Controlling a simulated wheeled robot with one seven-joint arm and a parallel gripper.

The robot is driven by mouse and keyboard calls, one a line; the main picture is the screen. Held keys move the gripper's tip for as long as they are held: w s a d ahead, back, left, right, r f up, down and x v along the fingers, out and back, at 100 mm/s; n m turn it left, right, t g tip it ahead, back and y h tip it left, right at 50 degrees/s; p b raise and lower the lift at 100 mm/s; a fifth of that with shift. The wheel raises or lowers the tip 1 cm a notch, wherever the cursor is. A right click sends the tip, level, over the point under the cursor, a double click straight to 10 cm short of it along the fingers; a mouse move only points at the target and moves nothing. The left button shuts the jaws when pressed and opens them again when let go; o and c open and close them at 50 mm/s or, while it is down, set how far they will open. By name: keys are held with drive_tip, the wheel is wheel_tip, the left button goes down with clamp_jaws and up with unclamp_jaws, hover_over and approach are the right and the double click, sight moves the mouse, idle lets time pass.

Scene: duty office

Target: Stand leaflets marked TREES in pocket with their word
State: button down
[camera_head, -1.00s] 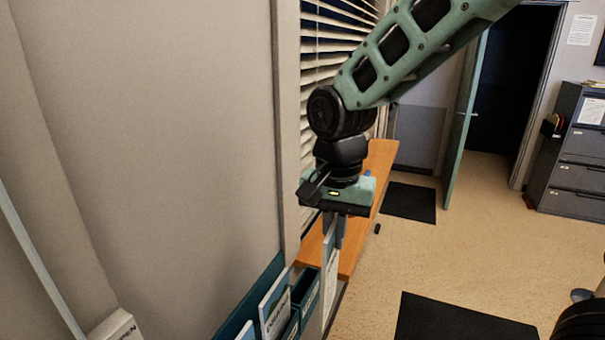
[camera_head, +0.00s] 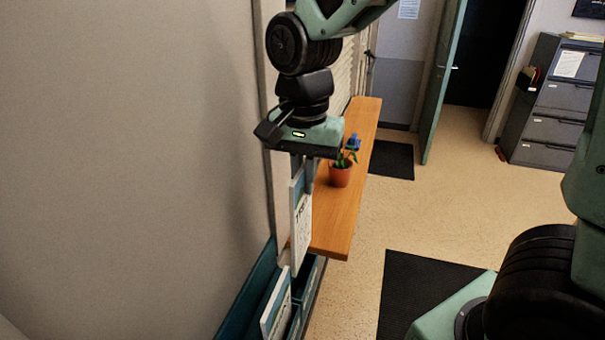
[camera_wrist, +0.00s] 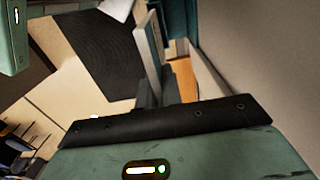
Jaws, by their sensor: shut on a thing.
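My gripper (camera_head: 304,178) is shut on a white leaflet (camera_head: 301,232) with a blue-green top and dark print that looks like TREES, partly readable. The leaflet hangs upright below the fingers, over or beside the teal pocket rack (camera_head: 255,290) on the wall at the lower middle. Another leaflet (camera_head: 277,306) stands in the rack in front of it. I cannot tell whether the held leaflet's lower edge is inside a pocket. In the wrist view the held leaflet (camera_wrist: 152,55) shows edge-on beyond the fingers. The pocket words are not readable.
A wooden shelf (camera_head: 345,215) runs along the wall behind the gripper, with a potted plant (camera_head: 340,174) and a small blue thing (camera_head: 354,141) on it. A dark mat (camera_head: 420,290) lies on the floor at right. The wall (camera_head: 130,150) is close on the left.

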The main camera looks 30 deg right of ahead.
sight(304, 231)
drive_tip(key=shift+f+b, duration=4.95)
drive_tip(key=shift+f, duration=1.15)
drive_tip(key=c, duration=1.5)
unclamp_jaws()
